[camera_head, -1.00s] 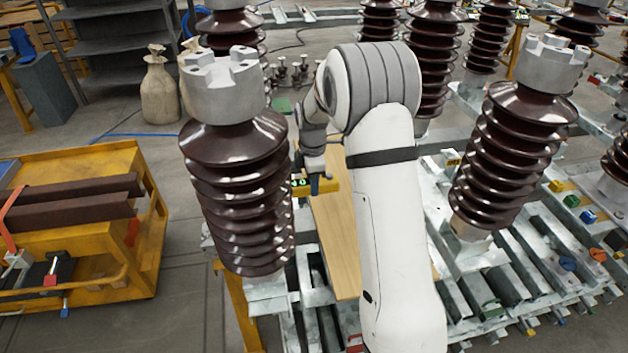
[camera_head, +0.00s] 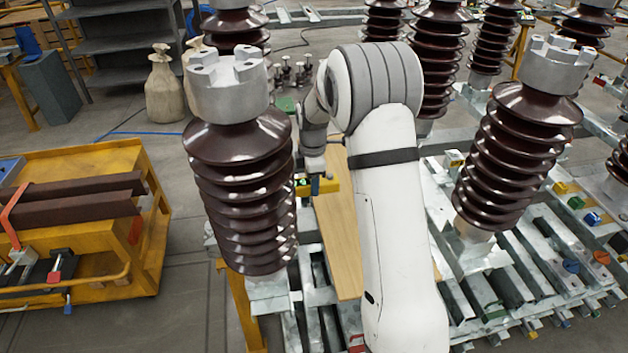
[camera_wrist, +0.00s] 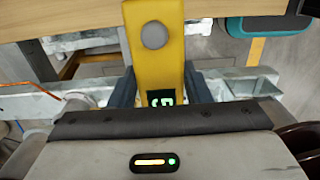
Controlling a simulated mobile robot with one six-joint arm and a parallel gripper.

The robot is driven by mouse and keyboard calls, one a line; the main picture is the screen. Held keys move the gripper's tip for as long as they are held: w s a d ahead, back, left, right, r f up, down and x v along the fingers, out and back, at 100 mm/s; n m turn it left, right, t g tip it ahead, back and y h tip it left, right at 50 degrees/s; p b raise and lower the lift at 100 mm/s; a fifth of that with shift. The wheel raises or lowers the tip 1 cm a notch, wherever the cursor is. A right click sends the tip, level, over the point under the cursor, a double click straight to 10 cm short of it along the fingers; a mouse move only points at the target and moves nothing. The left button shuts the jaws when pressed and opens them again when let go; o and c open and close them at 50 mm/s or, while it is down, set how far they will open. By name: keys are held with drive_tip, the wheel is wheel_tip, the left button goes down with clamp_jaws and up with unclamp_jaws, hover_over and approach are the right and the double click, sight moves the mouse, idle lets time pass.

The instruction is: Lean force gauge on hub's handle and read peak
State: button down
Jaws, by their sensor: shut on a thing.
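My gripper (camera_wrist: 160,88) is shut on a yellow force gauge (camera_wrist: 150,65), with one dark finger on each side of it. The gauge has a round grey disc (camera_wrist: 154,35) on its face and a small dark display (camera_wrist: 161,98) with green characters, partly cut off by my gripper's body; I cannot read a full value. In the head view the gauge (camera_head: 333,184) shows as a small yellow block at my gripper (camera_head: 314,184), beside the left brown insulator. I cannot make out the hub or its handle, nor whether the gauge touches anything.
A ribbed brown insulator (camera_head: 240,190) stands close left of my arm, another (camera_head: 515,150) to the right. A wooden board (camera_head: 340,245) lies on the metal frame below. A yellow cart (camera_head: 150,215) stands at left. A teal-edged part (camera_wrist: 268,27) shows at the wrist view's upper right.

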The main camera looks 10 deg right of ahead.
drive_tip(key=shift+a, duration=0.75)
idle(0.6)
drive_tip(key=shift+d, duration=2.3)
wheel_tip(320, 180, up, 15)
drive_tip(key=p, duration=0.9)
idle(0.8)
